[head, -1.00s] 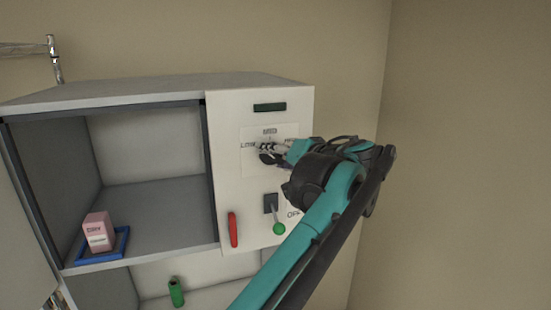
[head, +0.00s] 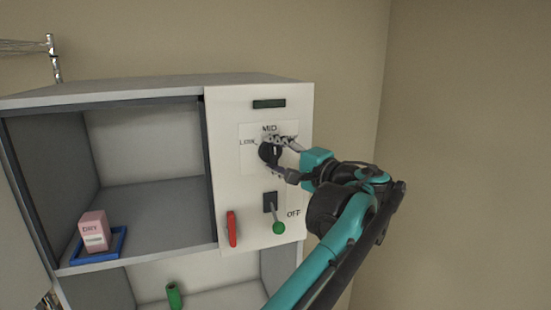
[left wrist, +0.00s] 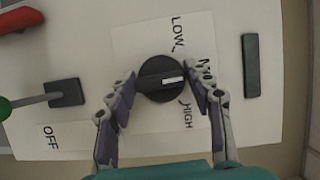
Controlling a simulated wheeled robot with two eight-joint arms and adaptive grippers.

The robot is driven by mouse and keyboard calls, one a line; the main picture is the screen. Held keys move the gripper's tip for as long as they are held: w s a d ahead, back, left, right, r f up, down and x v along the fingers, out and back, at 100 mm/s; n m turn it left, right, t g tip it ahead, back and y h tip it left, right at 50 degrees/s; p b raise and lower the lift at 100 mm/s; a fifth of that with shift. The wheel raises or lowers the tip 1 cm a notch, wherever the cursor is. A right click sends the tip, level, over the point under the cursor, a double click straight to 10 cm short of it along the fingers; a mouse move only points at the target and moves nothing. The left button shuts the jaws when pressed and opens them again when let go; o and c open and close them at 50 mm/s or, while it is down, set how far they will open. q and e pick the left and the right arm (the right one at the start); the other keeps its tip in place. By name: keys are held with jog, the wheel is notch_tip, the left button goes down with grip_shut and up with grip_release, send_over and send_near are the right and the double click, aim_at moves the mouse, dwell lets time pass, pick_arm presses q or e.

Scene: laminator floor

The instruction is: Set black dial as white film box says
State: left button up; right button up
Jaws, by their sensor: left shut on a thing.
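The black dial (head: 268,152) is on the white panel, between printed LOW, MID and HIGH labels; HIGH is hidden by my gripper in the head view. In the left wrist view, the dial (left wrist: 160,80) has a white pointer mark that points toward MID. My left gripper (head: 287,158) is shut on the dial, one finger above it and one below in the head view; the fingers (left wrist: 159,84) flank it in the wrist view. I see no white film box; a pink box (head: 94,228) reading DRY, with a small white label, stands in a cabinet. My right gripper is not in view.
Below the dial are a green-knobbed lever (head: 277,225) beside OFF and a red handle (head: 231,229). A dark green bar (head: 269,104) is above. The pink box stands in a blue tray (head: 119,246). A green cylinder (head: 174,295) is on the lower shelf.

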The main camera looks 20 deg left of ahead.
pick_arm(q)
jog(key=shift+m, duration=0.3)
jog(key=o, duration=1)
jog(key=shift+o, duration=0.2)
jog(key=v, duration=1.2)
jog(key=shift+f, duration=0.15)
jog(key=shift+f, duration=0.1)
